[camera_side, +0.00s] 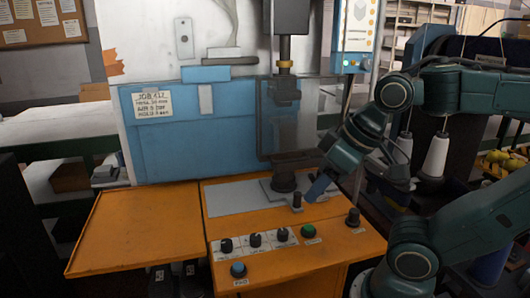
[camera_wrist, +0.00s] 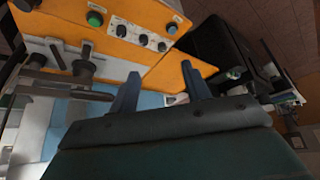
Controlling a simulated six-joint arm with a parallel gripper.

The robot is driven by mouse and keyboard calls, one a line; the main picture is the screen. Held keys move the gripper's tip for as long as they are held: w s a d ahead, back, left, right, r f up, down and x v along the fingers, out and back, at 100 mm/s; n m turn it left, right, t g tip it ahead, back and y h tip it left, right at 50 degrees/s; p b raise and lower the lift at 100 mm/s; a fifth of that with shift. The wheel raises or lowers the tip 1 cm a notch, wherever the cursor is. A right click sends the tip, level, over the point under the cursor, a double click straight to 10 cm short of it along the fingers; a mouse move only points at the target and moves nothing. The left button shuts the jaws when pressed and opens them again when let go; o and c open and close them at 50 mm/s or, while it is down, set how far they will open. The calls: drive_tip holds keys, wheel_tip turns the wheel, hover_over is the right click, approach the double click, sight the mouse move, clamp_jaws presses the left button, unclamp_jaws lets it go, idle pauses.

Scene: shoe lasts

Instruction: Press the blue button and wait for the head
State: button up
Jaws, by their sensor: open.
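The blue button (camera_side: 238,269) sits at the front left corner of the orange control panel (camera_side: 330,245). It also shows near the top of the wrist view (camera_wrist: 172,28). The dark press head (camera_side: 285,90) hangs on its column, with a gap above the dark post (camera_side: 284,180) on the grey plate. My gripper (camera_side: 318,188) is above the panel's back right, beside that post and well apart from the blue button. In the wrist view its two blue fingers (camera_wrist: 160,70) stand apart with nothing between them.
A green button (camera_side: 308,230), several black knobs (camera_side: 255,239) and a short black post (camera_side: 297,201) rise from the panel. An empty orange tray (camera_side: 135,225) lies to the left. A blue guard (camera_side: 200,125) stands behind. A white cone (camera_side: 435,155) stands at right.

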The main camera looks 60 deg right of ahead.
clamp_jaws()
idle(1.3)
